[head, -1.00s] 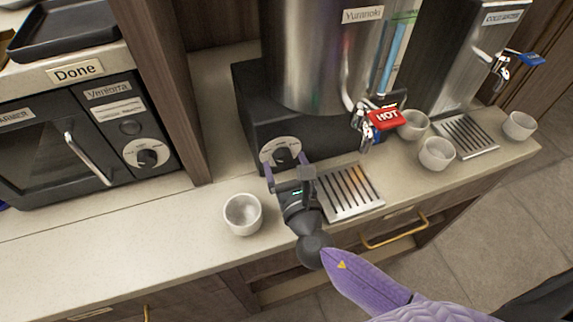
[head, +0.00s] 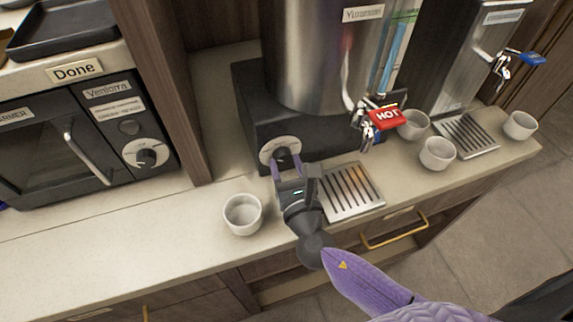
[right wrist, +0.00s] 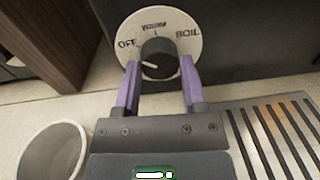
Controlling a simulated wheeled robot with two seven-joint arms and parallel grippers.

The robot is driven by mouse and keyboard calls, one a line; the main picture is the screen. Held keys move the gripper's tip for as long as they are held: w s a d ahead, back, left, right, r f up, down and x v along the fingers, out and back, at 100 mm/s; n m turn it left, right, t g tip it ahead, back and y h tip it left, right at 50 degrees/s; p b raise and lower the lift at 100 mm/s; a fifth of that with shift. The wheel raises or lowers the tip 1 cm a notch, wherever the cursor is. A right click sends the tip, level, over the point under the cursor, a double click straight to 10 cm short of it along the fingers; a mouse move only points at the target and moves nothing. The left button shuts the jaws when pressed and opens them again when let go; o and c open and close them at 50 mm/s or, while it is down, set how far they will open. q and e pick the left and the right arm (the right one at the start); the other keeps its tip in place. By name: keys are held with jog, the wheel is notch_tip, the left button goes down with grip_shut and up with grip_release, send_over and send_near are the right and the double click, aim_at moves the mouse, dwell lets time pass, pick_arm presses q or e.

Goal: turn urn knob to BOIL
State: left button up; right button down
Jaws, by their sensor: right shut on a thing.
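The urn (head: 325,55) is a tall steel cylinder on a black base. Its black knob (right wrist: 157,60) sits on a round white dial (right wrist: 188,24) low on the base's front; the dial also shows in the head view (head: 267,146). In the right wrist view OFF is at the dial's left and BOIL at its right, with a small unreadable label at the top. A white mark on the knob is at its lower left, on the OFF side. My right gripper (head: 286,160) is shut on the knob, one purple finger on each side. My left gripper is not in view.
A white cup (head: 242,215) stands left of my right gripper, and a slotted drip tray (head: 374,203) lies to its right. The red HOT tap (head: 385,117) juts out above the tray. More cups stand further right.

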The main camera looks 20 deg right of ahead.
jog(key=m+b, duration=0.1)
jog(key=m, duration=0.4)
jog(key=m+b, duration=0.1)
jog(key=m, duration=0.5)
jog(key=shift+g+b, duration=0.3)
jog(key=m+y, duration=0.1)
jog(key=m, duration=0.3)
jog(key=shift+m, duration=0.3)
jog(key=m, duration=0.5)
jog(key=shift+d, duration=0.1)
jog(key=shift+c, duration=0.8)
grip_release()
jog(key=shift+s, duration=0.15)
